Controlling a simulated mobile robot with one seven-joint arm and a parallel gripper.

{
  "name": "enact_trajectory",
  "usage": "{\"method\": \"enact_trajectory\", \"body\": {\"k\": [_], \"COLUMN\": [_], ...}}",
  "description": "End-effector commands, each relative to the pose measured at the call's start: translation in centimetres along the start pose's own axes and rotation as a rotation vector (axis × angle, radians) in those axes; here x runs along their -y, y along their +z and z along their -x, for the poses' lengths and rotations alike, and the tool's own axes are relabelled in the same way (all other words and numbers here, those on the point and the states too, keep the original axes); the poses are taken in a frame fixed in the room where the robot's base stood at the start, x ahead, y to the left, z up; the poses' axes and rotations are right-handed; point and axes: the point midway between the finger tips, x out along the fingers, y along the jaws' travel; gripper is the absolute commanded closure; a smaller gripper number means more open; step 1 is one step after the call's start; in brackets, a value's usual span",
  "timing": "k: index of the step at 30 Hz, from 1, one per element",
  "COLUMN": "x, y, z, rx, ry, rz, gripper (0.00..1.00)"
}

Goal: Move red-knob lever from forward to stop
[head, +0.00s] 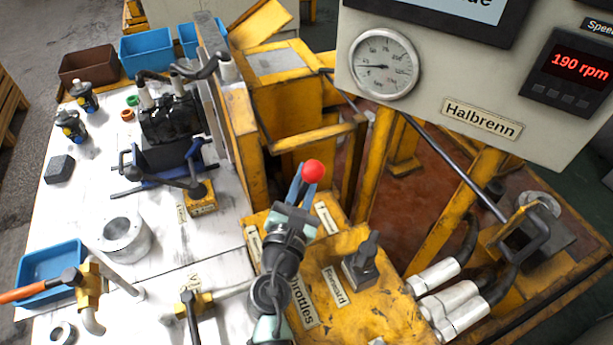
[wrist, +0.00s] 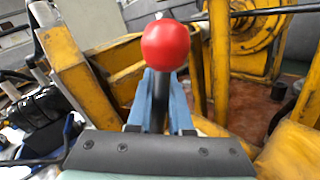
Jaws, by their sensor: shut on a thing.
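The red-knob lever has a round red knob (head: 313,171) on a dark shaft, and stands at the yellow control panel (head: 375,310) in the head view. In the wrist view the red knob (wrist: 165,45) is large and central, with the black shaft (wrist: 160,100) below it. My gripper (head: 296,188) is shut on the shaft just under the knob. Its blue fingers (wrist: 160,92) lie on both sides of the shaft. My arm hides the lever's base. A "Forward" label (head: 333,285) shows on the panel; other labels near the lever are partly covered.
A second black lever block (head: 362,262) stands on the panel right of my arm. The gauge cabinet (head: 450,100) reads 190 rpm and hangs above right. A white bench (head: 75,215) with a blue tray (head: 50,262), a metal cylinder (head: 123,238) and fittings lies left.

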Motion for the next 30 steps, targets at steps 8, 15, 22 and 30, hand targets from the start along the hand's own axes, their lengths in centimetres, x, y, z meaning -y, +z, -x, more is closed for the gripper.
{"method": "enact_trajectory", "body": {"k": [8,15,22,30], "x": [-1.9,-3.9,-4.6,-4.6], "y": [-0.5,-0.3,0.0,0.1], "z": [1.5,2.8,3.2,3.2], "rx": [0.108,0.207,0.236,0.234], "ry": [0.044,0.081,0.09,0.089], "rz": [0.158,0.303,0.348,0.347], "gripper": [1.0,1.0,1.0,0.77]}}
